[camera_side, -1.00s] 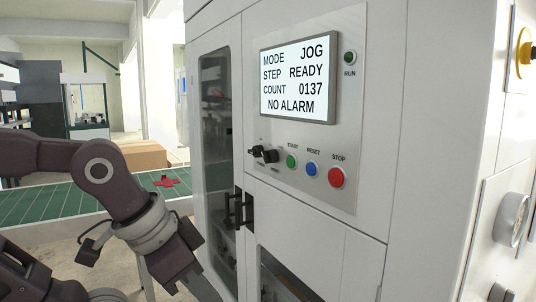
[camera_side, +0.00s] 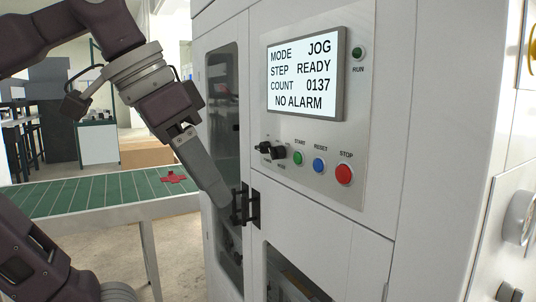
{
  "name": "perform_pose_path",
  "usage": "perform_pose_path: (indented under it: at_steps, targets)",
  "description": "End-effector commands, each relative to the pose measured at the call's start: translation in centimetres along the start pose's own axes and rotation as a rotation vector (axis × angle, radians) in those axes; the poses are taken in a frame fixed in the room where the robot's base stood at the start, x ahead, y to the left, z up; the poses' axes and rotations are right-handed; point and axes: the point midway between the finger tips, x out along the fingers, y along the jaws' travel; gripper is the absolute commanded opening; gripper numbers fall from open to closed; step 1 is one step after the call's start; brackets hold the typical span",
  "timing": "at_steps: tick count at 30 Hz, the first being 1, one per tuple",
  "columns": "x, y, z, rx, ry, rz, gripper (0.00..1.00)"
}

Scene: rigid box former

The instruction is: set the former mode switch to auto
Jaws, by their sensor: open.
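The black mode switch (camera_side: 272,151) sits on the machine's control panel, left of the green START button (camera_side: 298,158). Its small labels are too blurred to read. The display (camera_side: 303,75) reads MODE JOG, STEP READY, COUNT 0137, NO ALARM. My gripper (camera_side: 222,202) points down and to the right, in front of the cabinet door and close to the black door handles, lower left of the switch and apart from it. It is open; the fingers overlap from this side, and nothing shows between them.
The blue RESET button (camera_side: 319,165) and red STOP button (camera_side: 344,174) sit right of START. Black door handles (camera_side: 250,207) stick out below the switch. A green conveyor (camera_side: 95,194) with a red flat piece (camera_side: 173,177) runs behind my arm.

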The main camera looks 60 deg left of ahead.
Motion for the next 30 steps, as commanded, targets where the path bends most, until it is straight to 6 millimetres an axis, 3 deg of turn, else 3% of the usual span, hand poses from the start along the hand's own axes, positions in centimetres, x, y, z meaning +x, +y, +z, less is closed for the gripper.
perform_pose_path:
  at_steps: [2,3,6,10,15,18,20,23,26,30]
  targets:
    - [-1.9,0.0,-1.2,-0.001,0.003,-0.001,0.49]
    - [-1.7,-1.1,-2.2,-0.041,0.029,-0.031,0.49]
    - [-0.1,-5.8,-6.0,-0.193,0.167,-0.162,0.49]
    - [0.4,-12.6,-10.2,-0.344,0.363,-0.328,0.49]
    - [-1.0,-21.8,-14.6,-0.448,0.671,-0.536,0.49]
    - [-2.5,-26.4,-16.7,-0.421,0.885,-0.620,0.49]
    - [-3.0,-28.2,-17.7,-0.358,1.009,-0.624,0.49]
    - [-2.1,-28.0,-18.2,-0.213,1.144,-0.500,0.49]
    - [0.9,-25.1,-16.7,-0.107,1.159,-0.256,0.49]
    - [4.3,-19.8,-12.5,-0.079,1.073,0.094,0.49]
